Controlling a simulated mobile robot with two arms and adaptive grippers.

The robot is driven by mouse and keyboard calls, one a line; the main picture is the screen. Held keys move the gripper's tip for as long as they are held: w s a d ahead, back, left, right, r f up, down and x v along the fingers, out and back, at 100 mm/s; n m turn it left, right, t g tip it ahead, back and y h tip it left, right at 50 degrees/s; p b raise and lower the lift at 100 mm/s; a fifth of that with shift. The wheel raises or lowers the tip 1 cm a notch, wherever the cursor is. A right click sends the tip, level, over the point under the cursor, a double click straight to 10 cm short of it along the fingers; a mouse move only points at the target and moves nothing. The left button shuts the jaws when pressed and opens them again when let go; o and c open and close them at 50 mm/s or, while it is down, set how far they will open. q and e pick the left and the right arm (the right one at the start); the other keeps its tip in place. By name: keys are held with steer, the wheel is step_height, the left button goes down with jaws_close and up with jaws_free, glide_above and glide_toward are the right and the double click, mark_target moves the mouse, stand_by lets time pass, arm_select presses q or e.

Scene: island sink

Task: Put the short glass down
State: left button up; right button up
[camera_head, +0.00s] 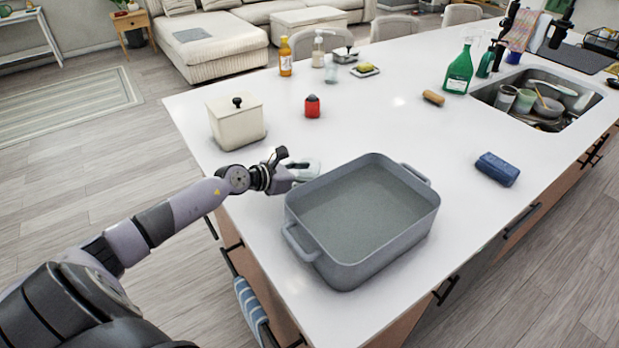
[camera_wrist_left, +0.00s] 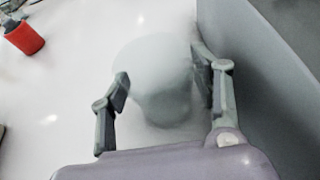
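The short glass (camera_wrist_left: 165,85) is pale and see-through. It sits between the two fingers of my left gripper (camera_wrist_left: 163,80) in the left wrist view, with a finger against each side. In the head view my left gripper (camera_head: 290,172) is low over the white counter, just left of the grey roasting pan (camera_head: 362,250). The glass (camera_head: 307,167) shows there only as a pale shape at the fingertips, partly hidden by them. I cannot tell whether its base touches the counter. My right gripper is not in view.
The pan's wall (camera_wrist_left: 265,80) stands close on the right. A cream lidded box (camera_head: 236,122) and a red bottle (camera_head: 312,107) stand farther back. A blue sponge (camera_head: 497,169) lies right of the pan.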

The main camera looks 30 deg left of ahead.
arm_select(q)
steer(key=shift+r, duration=0.1)
steer(key=c, duration=1.1)
